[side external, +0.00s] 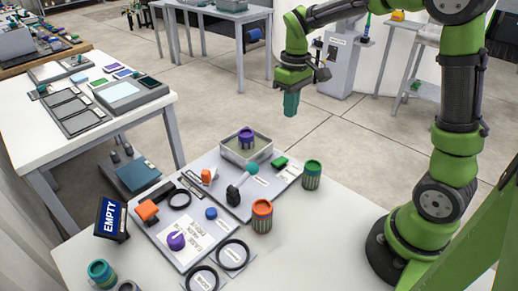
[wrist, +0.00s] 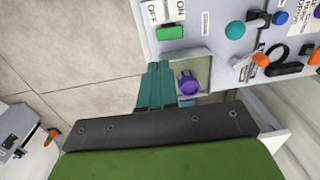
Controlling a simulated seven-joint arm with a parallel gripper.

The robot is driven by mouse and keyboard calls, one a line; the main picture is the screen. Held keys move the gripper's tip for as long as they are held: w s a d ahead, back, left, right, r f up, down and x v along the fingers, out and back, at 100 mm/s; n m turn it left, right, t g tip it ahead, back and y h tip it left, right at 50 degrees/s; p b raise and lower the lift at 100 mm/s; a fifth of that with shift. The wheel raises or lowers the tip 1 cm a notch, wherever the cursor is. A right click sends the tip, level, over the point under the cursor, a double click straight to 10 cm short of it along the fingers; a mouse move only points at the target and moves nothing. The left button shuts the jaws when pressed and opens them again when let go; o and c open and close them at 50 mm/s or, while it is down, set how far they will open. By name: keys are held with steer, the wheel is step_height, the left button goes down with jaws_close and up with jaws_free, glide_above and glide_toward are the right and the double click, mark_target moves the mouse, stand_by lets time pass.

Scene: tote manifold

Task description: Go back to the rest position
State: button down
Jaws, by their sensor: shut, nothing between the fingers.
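My gripper (side external: 291,103) hangs in the air at the end of the green arm, behind and above the work table, pointing down. Its teal fingers are together with nothing between them. In the wrist view the fingers (wrist: 157,88) show beside the grey tray (wrist: 207,62) and the purple knob (wrist: 188,84), apart in height as far as the side view shows. In the side view the purple knob (side external: 246,136) is in the grey tray (side external: 232,157) on the panel, below and left of my gripper.
The panel (side external: 215,170) carries a teal-topped lever (side external: 252,169), a green switch (side external: 280,162) and an orange handle (side external: 147,210). Green (side external: 312,175) and orange (side external: 262,215) ribbed cylinders stand nearby. An EMPTY sign (side external: 110,219) stands at left. Air around my gripper is clear.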

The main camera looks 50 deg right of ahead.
steer(key=s+a+r+m+t, duration=0.2)
steer(key=s+a+r+t, duration=0.1)
steer(key=s, duration=0.4)
steer(key=s+a+r+m+t+y, duration=0.1)
steer(key=s+a+r+m+t, duration=0.1)
steer(key=s+a+r+t, duration=0.2)
steer(key=s+a, duration=0.2)
steer(key=s, duration=0.1)
steer(key=shift+s+y, duration=0.2)
steer(key=shift+y, duration=0.1)
